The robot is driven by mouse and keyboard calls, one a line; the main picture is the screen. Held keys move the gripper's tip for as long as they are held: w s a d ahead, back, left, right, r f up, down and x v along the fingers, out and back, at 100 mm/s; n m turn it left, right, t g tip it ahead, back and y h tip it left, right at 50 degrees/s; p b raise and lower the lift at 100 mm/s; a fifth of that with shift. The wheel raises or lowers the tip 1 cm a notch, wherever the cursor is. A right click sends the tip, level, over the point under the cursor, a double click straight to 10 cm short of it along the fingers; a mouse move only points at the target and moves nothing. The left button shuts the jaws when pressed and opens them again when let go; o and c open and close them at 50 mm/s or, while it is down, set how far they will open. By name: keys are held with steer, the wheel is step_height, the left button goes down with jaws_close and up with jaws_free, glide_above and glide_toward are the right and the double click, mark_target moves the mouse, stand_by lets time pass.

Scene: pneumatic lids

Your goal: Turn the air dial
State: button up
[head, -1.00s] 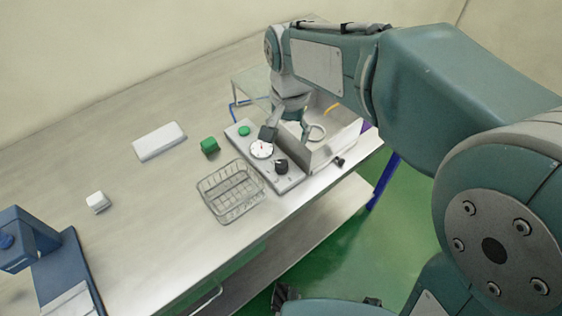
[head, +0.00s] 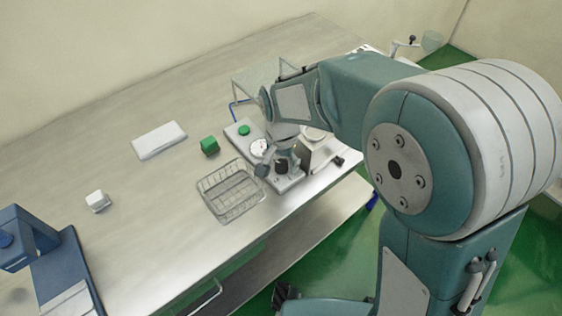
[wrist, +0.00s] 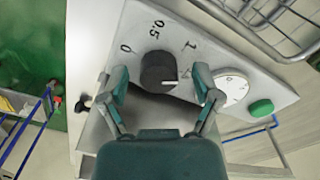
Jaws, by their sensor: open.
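The air dial (wrist: 158,72) is a black round knob with a short white line near its edge, on a light panel (wrist: 120,28) marked 0, 0.5 and 1. The line points to the right in the wrist view. My gripper (wrist: 161,84) is open, with one finger on each side of the dial and a visible gap on both sides. In the head view my gripper (head: 272,167) is down at the panel's front end, and partly covers the dial (head: 281,165). A white gauge (wrist: 230,88) and a green button (wrist: 261,108) sit along the same panel.
A wire basket (head: 230,190) stands close to the left of the panel. A green cube (head: 209,146), a white slab (head: 159,140) and a white cube (head: 97,201) lie farther left. A blue device (head: 24,240) stands at the far left. The table's front edge is near the panel.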

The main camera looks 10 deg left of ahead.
jaws_close()
stand_by(0.4)
